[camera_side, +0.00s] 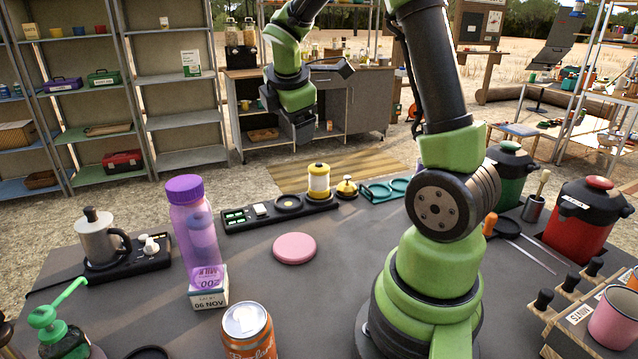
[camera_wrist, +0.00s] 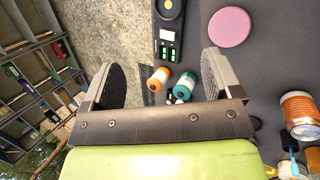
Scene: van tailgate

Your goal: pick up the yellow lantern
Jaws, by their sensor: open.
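The yellow lantern (camera_side: 318,182) has a pale middle and a yellow top and base. It stands upright near the right end of a long black tray (camera_side: 243,219) on the dark table. In the side view, my gripper (camera_side: 303,130) hangs above and beyond the tray, apart from the lantern. In the wrist view, its two jaws (camera_wrist: 160,82) are spread wide with nothing held between them. I cannot make out the lantern in the wrist view; the tray's dark round pad (camera_wrist: 169,8) shows at the top edge.
A brass bell (camera_side: 346,187) stands close right of the lantern. A pink disc (camera_side: 295,248) lies in front on clear table. A purple bottle (camera_side: 194,225) stands left, an orange can (camera_side: 248,335) at the front. Small orange (camera_wrist: 158,78) and teal (camera_wrist: 185,86) containers show beyond the jaws.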

